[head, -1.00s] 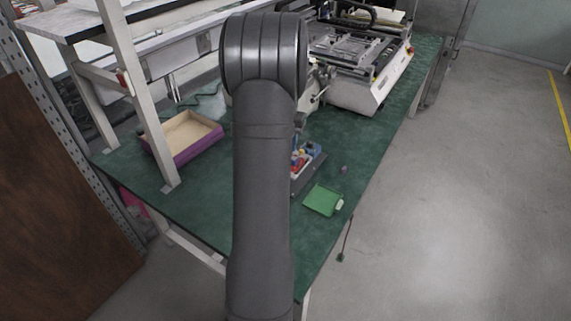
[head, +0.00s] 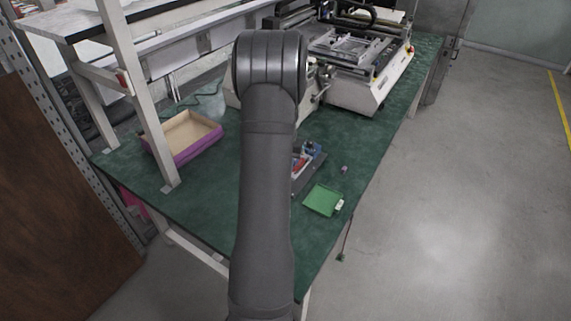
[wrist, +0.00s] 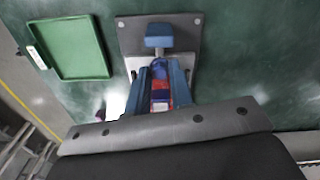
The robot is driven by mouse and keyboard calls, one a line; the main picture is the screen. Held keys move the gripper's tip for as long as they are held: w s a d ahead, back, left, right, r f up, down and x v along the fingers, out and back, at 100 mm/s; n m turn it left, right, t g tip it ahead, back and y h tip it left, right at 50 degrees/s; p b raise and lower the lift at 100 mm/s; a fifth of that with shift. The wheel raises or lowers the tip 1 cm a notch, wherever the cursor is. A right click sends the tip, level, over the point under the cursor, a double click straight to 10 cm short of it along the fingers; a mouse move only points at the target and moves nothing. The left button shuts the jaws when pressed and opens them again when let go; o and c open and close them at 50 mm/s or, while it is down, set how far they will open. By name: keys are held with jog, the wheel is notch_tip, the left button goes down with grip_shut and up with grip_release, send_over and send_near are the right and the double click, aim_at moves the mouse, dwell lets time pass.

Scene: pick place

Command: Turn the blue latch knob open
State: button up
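A dark grey latch fixture stands on the green bench. In the wrist view its grey plate (wrist: 128,40) carries a blue block-shaped knob (wrist: 158,41) at the upper end. In the head view, blue (head: 311,147) and red parts of the fixture show just right of my arm; its near end is hidden. My gripper (wrist: 159,66) is in the lower middle of the wrist view. Its two bluish fingers stand apart, with red and blue parts visible between them. The fingertips appear below the knob in the picture; whether they touch anything cannot be told.
A green tray (head: 322,200) lies beside the fixture and also shows in the wrist view (wrist: 78,48). A small purple piece (head: 344,168) lies nearby. A purple-sided box (head: 196,150) is at the left. A large white machine (head: 362,85) stands behind.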

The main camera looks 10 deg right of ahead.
grip_shut()
jog(key=n, duration=0.4)
jog(key=shift+n, duration=0.4)
jog(key=shift+o, duration=2.4)
grip_release()
jog(key=shift+r, duration=0.1)
